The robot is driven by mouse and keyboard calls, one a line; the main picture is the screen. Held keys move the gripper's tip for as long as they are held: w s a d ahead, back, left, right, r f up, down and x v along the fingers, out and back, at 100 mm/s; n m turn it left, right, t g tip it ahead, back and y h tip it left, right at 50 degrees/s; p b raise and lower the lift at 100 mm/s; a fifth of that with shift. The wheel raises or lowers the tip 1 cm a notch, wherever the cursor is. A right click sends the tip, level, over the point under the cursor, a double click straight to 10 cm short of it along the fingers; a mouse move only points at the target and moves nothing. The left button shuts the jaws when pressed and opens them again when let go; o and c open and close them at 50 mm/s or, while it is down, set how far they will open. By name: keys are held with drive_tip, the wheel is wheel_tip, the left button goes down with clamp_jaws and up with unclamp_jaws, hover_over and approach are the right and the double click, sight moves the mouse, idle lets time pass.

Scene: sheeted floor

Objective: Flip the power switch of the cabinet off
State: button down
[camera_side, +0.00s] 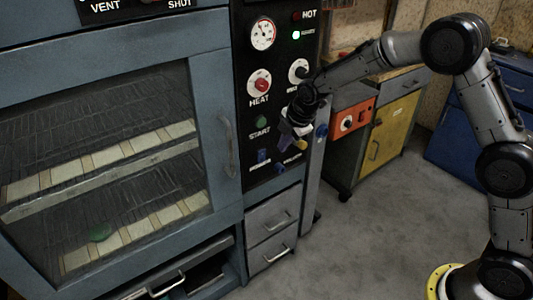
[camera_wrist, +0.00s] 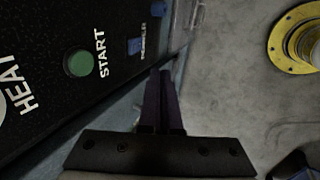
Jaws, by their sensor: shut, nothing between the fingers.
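The cabinet's black control panel (camera_side: 250,105) stands left of my gripper (camera_side: 287,138) in the side view. Two small blue switches sit low on it, one at left (camera_side: 263,155) and one lower at right (camera_side: 280,168). Their labels are too small to read there. In the wrist view one blue switch (camera_wrist: 135,45) has a blurred label beside it, and the other (camera_wrist: 158,8) is at the top edge. I cannot tell their positions. My gripper's dark fingers (camera_wrist: 160,75) are together and empty, in front of the panel's lower part. I see no clear contact.
A green START button (camera_side: 260,122) and a red HEAT knob (camera_side: 259,82) are above the switches. Grey drawers (camera_side: 272,225) are below. A glass oven door with a handle (camera_side: 229,158) is at left. A yellow-doored cabinet (camera_side: 392,130) stands behind; the floor at right is open.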

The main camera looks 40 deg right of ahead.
approach(262, 159)
drive_tip(key=shift+s+x, duration=0.15)
drive_tip(key=shift+x, duration=1.05)
drive_tip(key=shift+s+x, duration=0.15)
drive_tip(key=shift+x, duration=1)
drive_tip(key=shift+a+f, duration=0.1)
drive_tip(key=shift+f, duration=0.05)
drive_tip(key=shift+w, duration=0.3)
